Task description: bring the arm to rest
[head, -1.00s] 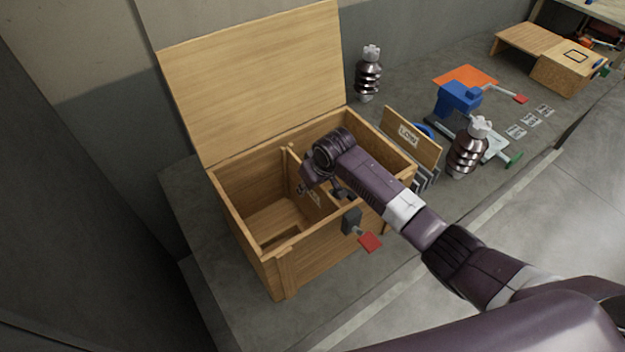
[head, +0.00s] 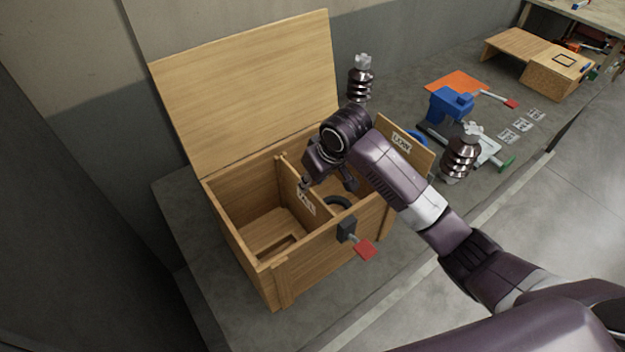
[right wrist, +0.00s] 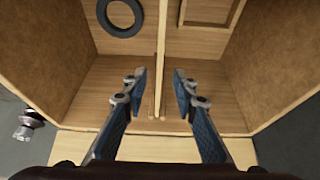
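My right gripper (head: 328,186) is over the open wooden box (head: 283,284), pointing down near the divider (head: 292,190). In the right wrist view my right gripper (right wrist: 157,84) has its two blue fingers apart with nothing held between them. The divider (right wrist: 161,45) shows beyond the gap between the fingers. A dark ring (head: 338,202) lies in the box's right compartment and also shows in the right wrist view (right wrist: 121,14). The left compartment shows no loose object. My left gripper is not in view.
The lid (head: 250,90) stands open at the back. A latch with a red tab (head: 365,249) sticks out in front. Dark ribbed insulators (head: 360,82) (head: 460,158), a labelled board (head: 405,146) and a blue device (head: 450,104) stand to the right. The floor at right is clear.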

